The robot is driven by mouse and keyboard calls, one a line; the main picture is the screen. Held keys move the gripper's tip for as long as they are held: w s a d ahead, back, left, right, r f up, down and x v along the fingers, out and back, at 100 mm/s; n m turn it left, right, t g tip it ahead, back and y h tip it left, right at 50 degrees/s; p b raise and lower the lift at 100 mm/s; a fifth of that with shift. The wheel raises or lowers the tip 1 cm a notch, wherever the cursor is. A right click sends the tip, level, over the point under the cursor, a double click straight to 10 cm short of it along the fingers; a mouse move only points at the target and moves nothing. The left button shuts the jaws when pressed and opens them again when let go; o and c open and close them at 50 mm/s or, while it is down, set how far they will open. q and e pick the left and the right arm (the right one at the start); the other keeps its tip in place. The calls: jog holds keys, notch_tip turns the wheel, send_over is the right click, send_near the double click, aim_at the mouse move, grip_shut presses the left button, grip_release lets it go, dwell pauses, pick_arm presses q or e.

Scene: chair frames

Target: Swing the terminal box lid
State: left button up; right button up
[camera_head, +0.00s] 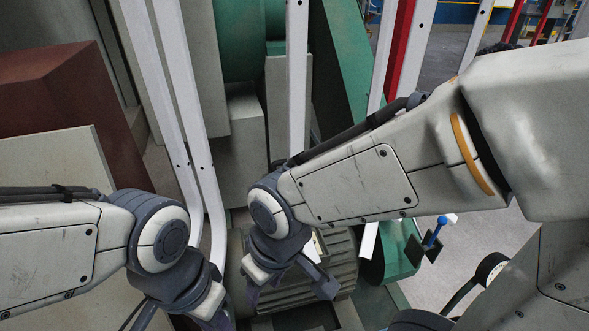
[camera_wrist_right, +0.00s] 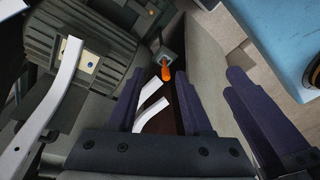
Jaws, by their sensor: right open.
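A ribbed grey motor housing (camera_head: 345,268) lies below my right gripper (camera_head: 290,291) in the head view and also shows in the right wrist view (camera_wrist_right: 75,42). A small pale box face (camera_wrist_right: 92,65) with a blue spot sits on the housing; in the head view my right gripper mostly hides it. I cannot tell for sure which part is the lid. My right gripper, also in the right wrist view (camera_wrist_right: 208,85), is open, with nothing between its fingers. My left gripper (camera_head: 185,318) is at the lower left of the head view, its fingertips cut off by the picture edge.
White bent chair-frame rails (camera_head: 178,110) stand close to both arms. An orange handle (camera_wrist_right: 166,71) on a grey plate is beyond the right fingers. A blue-handled part (camera_head: 436,232) is at the right.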

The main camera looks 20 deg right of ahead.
jog(key=w+d+f+m+t, duration=0.1)
jog(key=w+d+t, duration=0.3)
jog(key=w, duration=0.7)
jog(key=w+d+f+m+t+h, duration=0.1)
jog(key=w+d+f+m+t, duration=0.1)
jog(key=w, duration=1)
jog(key=w+d+f+m+t+b, duration=0.1)
jog(key=w+d+m+t, duration=0.2)
jog(key=w+d+t, duration=0.4)
jog(key=w, duration=0.5)
jog(key=shift+d+f+h, duration=0.25)
jog(key=shift+d+h, duration=0.15)
grip_shut()
jog(key=shift+c, duration=1.4)
grip_release()
